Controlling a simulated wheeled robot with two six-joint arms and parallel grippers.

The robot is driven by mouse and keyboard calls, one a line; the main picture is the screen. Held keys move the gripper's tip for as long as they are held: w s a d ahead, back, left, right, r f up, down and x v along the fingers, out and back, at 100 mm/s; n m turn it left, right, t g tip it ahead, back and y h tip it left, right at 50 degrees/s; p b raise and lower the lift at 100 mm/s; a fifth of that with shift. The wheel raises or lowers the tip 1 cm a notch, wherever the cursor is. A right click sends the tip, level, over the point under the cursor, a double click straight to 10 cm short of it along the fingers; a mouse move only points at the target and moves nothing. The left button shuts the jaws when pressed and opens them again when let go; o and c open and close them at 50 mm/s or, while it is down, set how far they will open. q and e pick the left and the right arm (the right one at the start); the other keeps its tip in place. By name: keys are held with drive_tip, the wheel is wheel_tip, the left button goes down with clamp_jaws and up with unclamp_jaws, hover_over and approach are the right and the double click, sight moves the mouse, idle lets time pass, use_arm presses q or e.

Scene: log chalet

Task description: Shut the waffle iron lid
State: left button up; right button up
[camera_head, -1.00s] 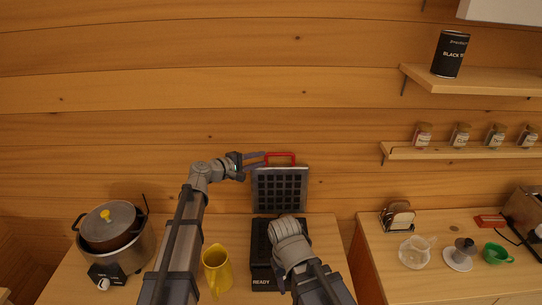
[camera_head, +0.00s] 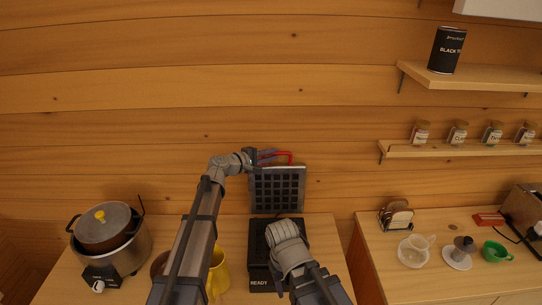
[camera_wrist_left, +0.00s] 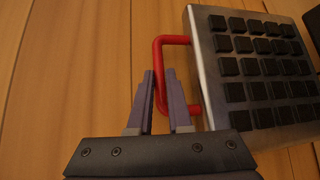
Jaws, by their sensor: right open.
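The waffle iron stands on the counter with its gridded lid (camera_head: 277,190) raised upright and its dark base (camera_head: 258,262) below, marked READY. A red handle (camera_head: 285,154) sits at the lid's top edge. My left gripper (camera_head: 268,155) is at the handle's left part. In the left wrist view, the red handle's bar (camera_wrist_left: 157,55) passes between the close-set fingers of my left gripper (camera_wrist_left: 158,78), which look shut on it. The lid (camera_wrist_left: 250,70) shows beside it. My right gripper (camera_head: 284,232) is low over the base, open; its fingertips are hidden.
A yellow mug (camera_head: 219,272) stands left of the base, partly behind my left arm. A lidded pot cooker (camera_head: 112,248) is at the far left. A second counter (camera_head: 382,262) at the right holds a toast rack (camera_head: 397,216), a glass cup and a green cup (camera_head: 497,252).

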use_arm(q)
clamp_jaws()
idle(1.0)
drive_tip(key=shift+s, duration=0.1)
